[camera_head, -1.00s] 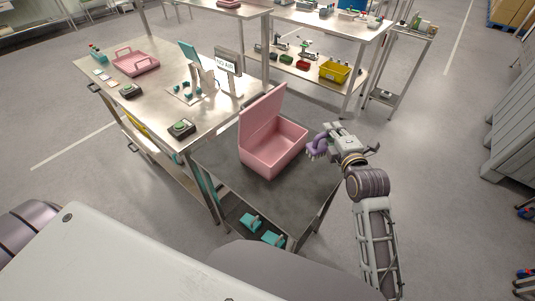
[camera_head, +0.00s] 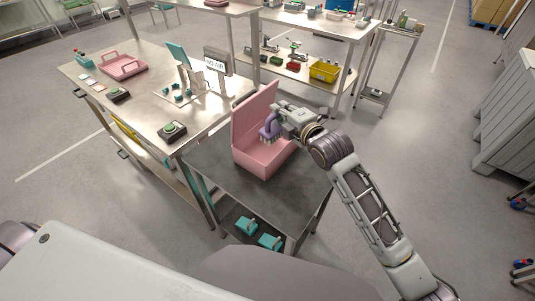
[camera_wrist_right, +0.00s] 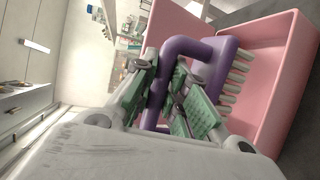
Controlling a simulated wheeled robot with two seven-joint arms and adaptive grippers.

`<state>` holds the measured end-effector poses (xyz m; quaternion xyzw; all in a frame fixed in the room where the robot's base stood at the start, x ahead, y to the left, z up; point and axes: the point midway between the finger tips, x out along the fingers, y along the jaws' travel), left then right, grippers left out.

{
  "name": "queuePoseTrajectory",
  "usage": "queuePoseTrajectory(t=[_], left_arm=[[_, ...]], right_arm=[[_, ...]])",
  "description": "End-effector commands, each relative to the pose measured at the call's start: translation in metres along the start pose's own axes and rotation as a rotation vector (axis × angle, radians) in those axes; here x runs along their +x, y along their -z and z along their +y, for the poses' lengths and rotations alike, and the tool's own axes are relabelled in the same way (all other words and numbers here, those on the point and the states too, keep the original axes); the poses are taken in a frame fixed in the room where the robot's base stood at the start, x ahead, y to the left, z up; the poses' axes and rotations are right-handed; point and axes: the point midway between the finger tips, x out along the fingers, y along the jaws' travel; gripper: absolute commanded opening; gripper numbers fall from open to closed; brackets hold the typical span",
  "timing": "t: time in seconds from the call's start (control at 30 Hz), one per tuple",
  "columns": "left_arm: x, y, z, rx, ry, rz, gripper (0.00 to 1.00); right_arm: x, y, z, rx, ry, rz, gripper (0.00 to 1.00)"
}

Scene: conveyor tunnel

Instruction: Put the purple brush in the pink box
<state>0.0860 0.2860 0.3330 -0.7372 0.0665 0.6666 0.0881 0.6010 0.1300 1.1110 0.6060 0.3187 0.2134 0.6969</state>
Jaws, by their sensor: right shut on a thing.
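The pink box (camera_head: 250,158) stands on the grey lower table with its lid (camera_head: 252,118) raised. The purple brush (camera_head: 266,131) is over the box opening, bristles pointing down. My right gripper (camera_head: 281,118) is shut on the brush handle. In the right wrist view, the green-padded fingers of the gripper (camera_wrist_right: 170,98) close on the purple brush (camera_wrist_right: 188,48), and its pale bristles lie in front of the pink box (camera_wrist_right: 287,65). Whether the bristles touch the box floor cannot be told. My left gripper is not in view.
The grey table (camera_head: 225,152) has bare room around the box. A steel workbench (camera_head: 140,118) on the left holds a pink tray (camera_head: 124,68), a sign (camera_head: 216,66) and a green-button device (camera_head: 169,131). Teal items (camera_head: 246,225) sit on the shelf below.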

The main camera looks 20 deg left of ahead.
Motion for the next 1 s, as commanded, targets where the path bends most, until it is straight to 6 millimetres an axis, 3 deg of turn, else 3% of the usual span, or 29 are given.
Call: queuePoseTrajectory(t=[0.43, 1.0], left_arm=[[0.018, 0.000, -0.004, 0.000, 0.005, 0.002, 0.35], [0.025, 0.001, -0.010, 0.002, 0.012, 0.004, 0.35]], right_arm=[[0.026, 0.019, -0.011, -0.021, -0.006, 0.086, 0.00], [0.037, 0.019, -0.022, -0.022, -0.008, 0.114, 0.00]])
